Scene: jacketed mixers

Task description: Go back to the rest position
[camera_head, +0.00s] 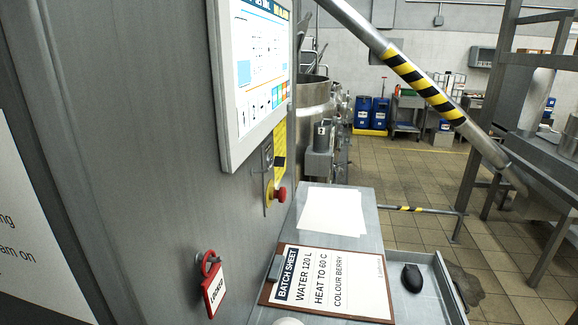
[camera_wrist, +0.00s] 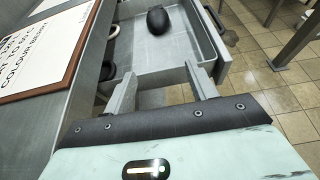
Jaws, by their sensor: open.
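My gripper (camera_wrist: 161,82) shows in the wrist view with its two fingers apart and nothing between them. Its fingertips are over or near the open metal drawer (camera_wrist: 222,62). I cannot tell whether they touch it. In the head view the drawer (camera_head: 447,290) is pulled out at the lower right, and my gripper's fingers do not show there. A black rounded object (camera_head: 412,278) lies in the drawer. It also shows in the wrist view (camera_wrist: 157,20), beyond my fingertips.
A batch sheet clipboard (camera_head: 333,283) and white papers (camera_head: 331,211) lie on the metal top beside the drawer. A control screen (camera_head: 254,75), a red stop button (camera_head: 277,194) and a red lock tag (camera_head: 214,290) are on the cabinet. A striped pipe (camera_head: 424,88) slants across. Tiled floor is open behind.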

